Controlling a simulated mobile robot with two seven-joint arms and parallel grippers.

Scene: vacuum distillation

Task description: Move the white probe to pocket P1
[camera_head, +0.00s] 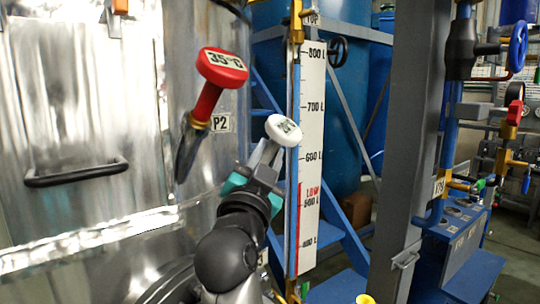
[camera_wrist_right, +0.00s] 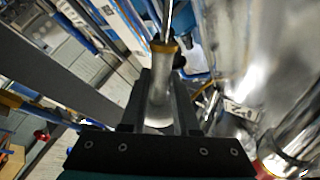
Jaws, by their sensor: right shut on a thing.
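The white probe shows its round, labelled white head (camera_head: 284,130) in the head view, in front of the level scale. My right gripper (camera_head: 264,163) is shut on the probe just below this head. In the right wrist view the probe's pale shaft (camera_wrist_right: 161,88) lies between the two dark fingers, with a brass collar and thin metal stem beyond them. A red probe (camera_head: 209,98) marked 35 °C sits at the pocket labelled P2 (camera_head: 221,122) on the steel vessel. I cannot make out a P1 label. My left gripper is not in view.
The shiny steel vessel (camera_head: 85,90) with a black handle (camera_head: 77,173) fills the left. A tall level scale (camera_head: 311,110) stands just behind the probe. A grey column (camera_head: 415,120) and valve piping (camera_head: 450,130) stand to the right. A blue tank is behind.

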